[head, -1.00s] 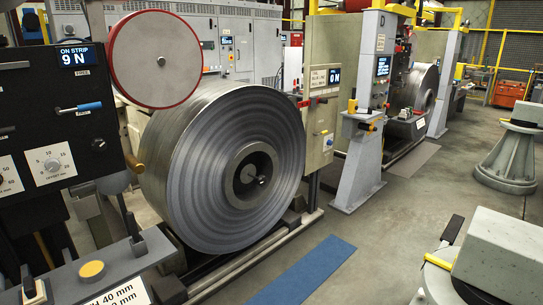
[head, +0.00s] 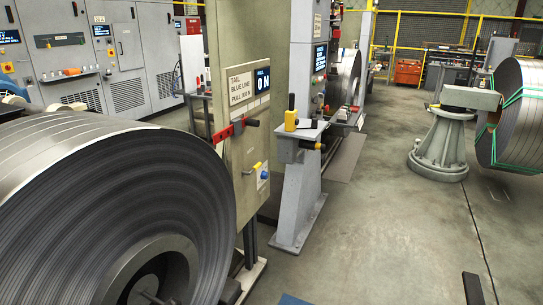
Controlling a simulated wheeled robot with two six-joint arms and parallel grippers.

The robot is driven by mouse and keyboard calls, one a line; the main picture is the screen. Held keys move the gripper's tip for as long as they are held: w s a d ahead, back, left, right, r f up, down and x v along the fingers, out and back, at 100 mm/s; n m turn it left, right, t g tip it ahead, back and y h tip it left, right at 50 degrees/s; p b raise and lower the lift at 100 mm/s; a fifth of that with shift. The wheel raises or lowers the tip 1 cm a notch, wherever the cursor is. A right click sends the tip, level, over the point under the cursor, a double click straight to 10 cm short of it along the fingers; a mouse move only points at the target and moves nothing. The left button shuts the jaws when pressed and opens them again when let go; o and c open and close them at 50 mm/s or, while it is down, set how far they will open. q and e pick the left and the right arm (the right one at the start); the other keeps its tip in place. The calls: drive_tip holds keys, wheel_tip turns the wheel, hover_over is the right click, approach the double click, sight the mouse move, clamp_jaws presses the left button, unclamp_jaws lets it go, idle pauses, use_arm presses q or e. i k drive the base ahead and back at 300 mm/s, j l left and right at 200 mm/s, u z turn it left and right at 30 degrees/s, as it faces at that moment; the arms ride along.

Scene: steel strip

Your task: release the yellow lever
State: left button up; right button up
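A small yellow lever (head: 257,166) sticks out from the face of the beige panel (head: 240,120), just above a blue knob (head: 264,175). It is small in the view, so I cannot tell its exact setting. A second yellow part, a yellow block with a black top (head: 291,118), stands on the grey pedestal (head: 298,190) to the right. I cannot tell which of the two is the lever named. Neither of my grippers shows in the head view.
A large steel strip coil (head: 110,195) fills the lower left. A red bar with a black handle (head: 230,131) crosses the panel's post. A green-strapped coil (head: 520,115) and a grey stand (head: 440,145) are at the right. The floor (head: 380,230) between is clear.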

sight(259, 165)
drive_tip(key=i, duration=0.45)
drive_tip(key=i+l, duration=0.15)
drive_tip(key=i, duration=0.25)
